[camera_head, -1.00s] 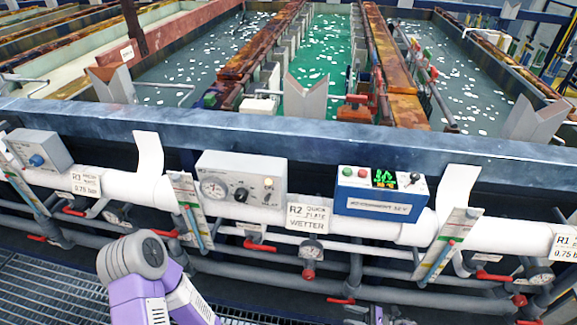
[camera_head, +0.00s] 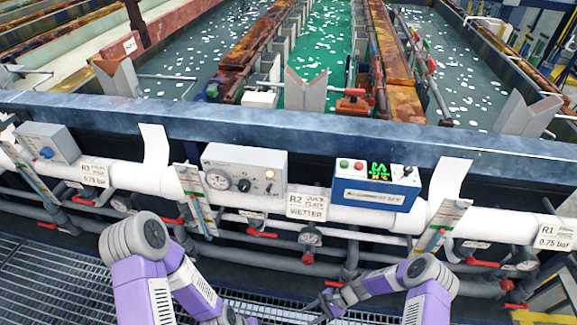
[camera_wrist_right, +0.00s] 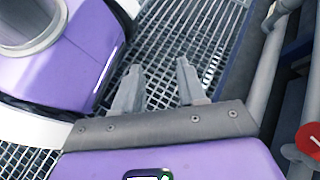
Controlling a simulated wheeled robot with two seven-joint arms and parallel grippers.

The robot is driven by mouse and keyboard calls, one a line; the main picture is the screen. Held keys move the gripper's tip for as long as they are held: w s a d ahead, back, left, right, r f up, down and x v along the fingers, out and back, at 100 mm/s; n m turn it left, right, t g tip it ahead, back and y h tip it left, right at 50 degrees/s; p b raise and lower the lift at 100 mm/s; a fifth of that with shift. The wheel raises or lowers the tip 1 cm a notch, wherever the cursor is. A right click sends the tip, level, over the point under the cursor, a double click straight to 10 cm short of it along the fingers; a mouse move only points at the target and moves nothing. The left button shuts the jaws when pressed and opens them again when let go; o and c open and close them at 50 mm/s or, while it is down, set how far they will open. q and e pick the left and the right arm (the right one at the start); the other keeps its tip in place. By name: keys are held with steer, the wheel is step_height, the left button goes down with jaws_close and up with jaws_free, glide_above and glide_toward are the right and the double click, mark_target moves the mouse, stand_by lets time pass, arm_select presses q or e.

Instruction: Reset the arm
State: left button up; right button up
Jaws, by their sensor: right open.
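My right gripper (camera_wrist_right: 157,78) is open in the right wrist view. Its two grey fingers stand apart with nothing between them, above a metal grating floor. In the head view the purple right arm bends in at the lower right, and its dark gripper end (camera_head: 328,303) lies low in front of the pipes. My left arm shows at the lower left of the head view as a purple bent elbow. Its gripper is below the picture and not in view.
White and grey pipes (camera_head: 120,172) with red-handled valves (camera_head: 310,258) run across the front. A grey control box (camera_head: 245,172) and a blue box (camera_head: 376,188) sit above them. Liquid-filled tanks (camera_head: 320,55) lie behind a blue-grey rail (camera_head: 300,125). Grating (camera_head: 40,285) covers the floor.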

steer(key=s+r+n+t+h+p, duration=0.2)
steer(key=s+r+n+h, duration=0.1)
steer(key=r, duration=0.4)
steer(key=s+d+r+n+t+h+p, duration=0.1)
steer(key=s+r+n+h+p, duration=0.1)
steer(key=s+r+n, duration=0.4)
steer(key=shift+s+d+r+t+h, duration=0.25)
steer(key=shift+s+r+t+h, duration=0.2)
steer(key=shift+r+h, duration=0.15)
steer(key=shift+o, duration=0.2)
